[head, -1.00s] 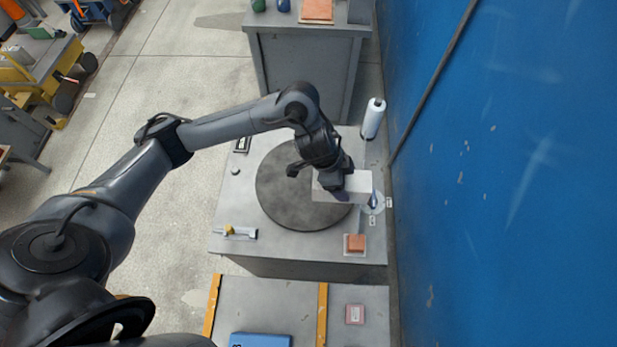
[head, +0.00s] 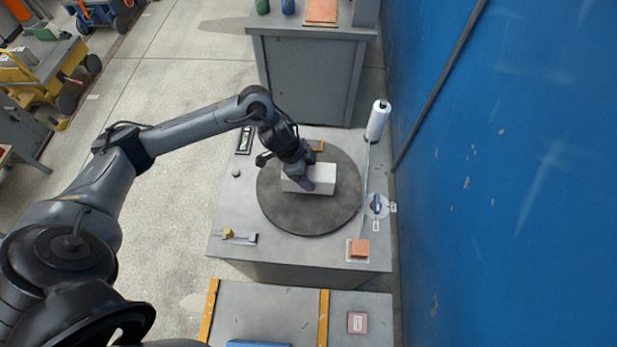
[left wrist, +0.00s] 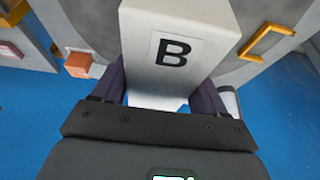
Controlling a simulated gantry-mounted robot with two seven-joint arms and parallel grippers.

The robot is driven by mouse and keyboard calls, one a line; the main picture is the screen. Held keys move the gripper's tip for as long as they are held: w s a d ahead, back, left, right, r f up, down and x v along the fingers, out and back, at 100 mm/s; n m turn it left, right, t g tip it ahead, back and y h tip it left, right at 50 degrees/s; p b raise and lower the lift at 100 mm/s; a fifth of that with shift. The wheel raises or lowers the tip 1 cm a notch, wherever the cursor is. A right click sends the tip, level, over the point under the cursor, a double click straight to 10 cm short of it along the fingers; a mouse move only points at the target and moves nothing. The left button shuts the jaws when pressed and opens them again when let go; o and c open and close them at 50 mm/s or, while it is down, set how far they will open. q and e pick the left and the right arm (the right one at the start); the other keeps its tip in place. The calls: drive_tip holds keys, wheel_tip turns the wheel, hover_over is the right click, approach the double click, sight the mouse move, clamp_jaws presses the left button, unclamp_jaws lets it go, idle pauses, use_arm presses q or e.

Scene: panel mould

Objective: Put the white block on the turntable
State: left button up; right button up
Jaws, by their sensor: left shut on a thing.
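The white block (head: 319,179) is held over the upper middle of the dark round turntable (head: 303,219) in the head view. My left gripper (head: 303,184) is shut on the block. In the left wrist view the white block (left wrist: 176,50) carries a black letter B and sits between the two fingers (left wrist: 165,95). I cannot tell whether the block's underside touches the turntable. My right gripper is not in view.
An orange block (head: 359,248) lies on a pale pad at the table's front right. A white roll (head: 378,120) stands at the right edge by the blue wall (head: 520,180). A dial (head: 377,206) lies right of the turntable. A yellow bracket (head: 317,146) is at its far edge.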

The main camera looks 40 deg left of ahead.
use_arm(q)
wheel_tip(320, 180, down, 3)
drive_tip(key=shift+f+b, duration=0.1)
drive_tip(key=shift+b, duration=0.2)
drive_tip(key=shift+f, duration=0.15)
drive_tip(key=o, duration=1.6)
drive_tip(key=shift+f, duration=0.1)
drive_tip(key=shift+c, duration=0.2)
